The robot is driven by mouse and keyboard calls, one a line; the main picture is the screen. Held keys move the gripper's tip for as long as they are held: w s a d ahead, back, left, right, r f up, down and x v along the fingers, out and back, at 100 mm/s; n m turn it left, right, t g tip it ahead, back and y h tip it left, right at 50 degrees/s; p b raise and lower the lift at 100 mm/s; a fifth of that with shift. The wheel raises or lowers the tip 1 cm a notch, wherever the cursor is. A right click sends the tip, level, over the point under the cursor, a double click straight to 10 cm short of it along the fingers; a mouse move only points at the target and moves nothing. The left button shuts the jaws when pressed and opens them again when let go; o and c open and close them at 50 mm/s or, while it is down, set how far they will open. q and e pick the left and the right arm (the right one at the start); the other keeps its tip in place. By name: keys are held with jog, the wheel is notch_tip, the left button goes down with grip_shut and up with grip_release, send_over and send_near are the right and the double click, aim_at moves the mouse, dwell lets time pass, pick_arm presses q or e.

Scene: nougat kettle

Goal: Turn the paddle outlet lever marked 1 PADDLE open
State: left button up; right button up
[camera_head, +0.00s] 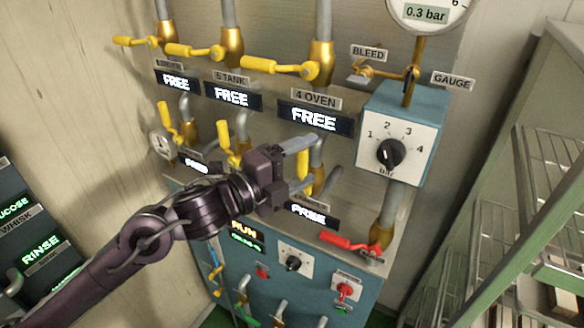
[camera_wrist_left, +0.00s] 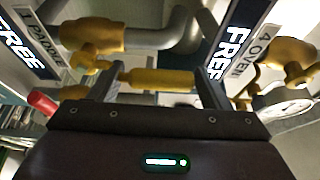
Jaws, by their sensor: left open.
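The paddle lever, a yellow handle (camera_head: 303,167) on a brass valve, points up at the lower right of the valve panel. Its sign, 1 PADDLE (camera_wrist_left: 40,36), reads in the left wrist view beside a FREE display, which also shows in the head view (camera_head: 308,214). My left gripper (camera_head: 306,165) is open, with one finger above and one below in the head view. In the left wrist view the yellow handle (camera_wrist_left: 158,80) lies across the gap between the two fingers. I cannot tell whether either finger touches it. My right gripper is not in view.
Above is the 4 OVEN lever (camera_head: 272,66), yellow and sideways. A blue box with a dial (camera_head: 390,153) stands right of my gripper, and a red lever (camera_head: 345,242) below. Other yellow levers (camera_head: 230,158) are to the left. A wire rack (camera_head: 545,160) stands at right.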

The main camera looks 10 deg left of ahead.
aim_at(298, 167)
pick_arm(q)
jog(key=b+v, duration=0.2)
jog(key=v, duration=0.4)
jog(key=shift+a+f+b, duration=0.15)
jog(key=shift+f+b, duration=0.05)
jog(key=shift+b, duration=0.15)
jog(key=shift+s+a+r, duration=0.15)
jog(key=shift+s+a, duration=0.15)
jog(key=shift+s, duration=0.2)
